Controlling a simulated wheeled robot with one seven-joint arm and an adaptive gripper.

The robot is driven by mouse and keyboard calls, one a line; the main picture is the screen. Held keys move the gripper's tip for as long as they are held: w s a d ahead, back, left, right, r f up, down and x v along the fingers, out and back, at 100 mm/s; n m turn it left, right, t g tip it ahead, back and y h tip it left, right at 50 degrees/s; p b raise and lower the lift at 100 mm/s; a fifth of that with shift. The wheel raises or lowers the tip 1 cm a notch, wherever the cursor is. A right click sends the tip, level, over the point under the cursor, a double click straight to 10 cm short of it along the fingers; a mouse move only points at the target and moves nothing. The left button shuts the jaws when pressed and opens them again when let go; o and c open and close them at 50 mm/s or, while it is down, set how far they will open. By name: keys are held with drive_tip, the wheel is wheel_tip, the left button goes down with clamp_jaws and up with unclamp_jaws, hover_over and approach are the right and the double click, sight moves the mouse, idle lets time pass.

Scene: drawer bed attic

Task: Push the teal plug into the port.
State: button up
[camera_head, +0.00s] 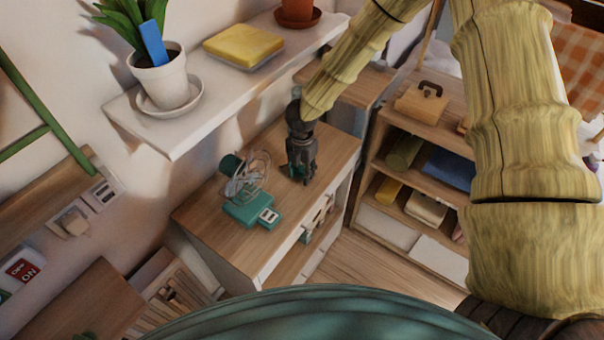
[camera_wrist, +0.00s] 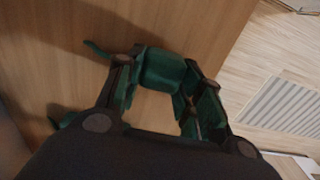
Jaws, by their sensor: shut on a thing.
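My gripper (camera_head: 299,172) points down over the wooden cabinet top, to the right of a small fan. In the wrist view my gripper (camera_wrist: 165,95) is shut on the teal plug (camera_wrist: 161,70), which sits between the fingers. A thin teal piece, perhaps its cord, sticks out to the left. In the head view the plug is mostly hidden by the fingers. The fan's teal base (camera_head: 243,212) has a pale two-slot socket (camera_head: 268,216) at its front right. A wall outlet (camera_head: 103,192) is at the left. I cannot tell which is the port.
The cabinet top (camera_head: 205,207) is clear around the fan. A white shelf (camera_head: 190,122) with a potted plant (camera_head: 160,75) and a yellow sponge-like block (camera_head: 243,46) juts out above and behind. A shelf unit (camera_head: 440,103) stands to the right.

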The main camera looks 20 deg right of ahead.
wheel_tip(320, 180, up, 2)
drive_tip(key=shift+b, duration=0.35)
drive_tip(key=s+a+r+b, duration=0.2)
drive_tip(key=s+b, duration=0.3)
drive_tip(key=s, duration=1)
drive_tip(key=shift+s+a, duration=0.4)
drive_tip(key=shift+a, duration=0.05)
drive_tip(key=shift+f, duration=0.1)
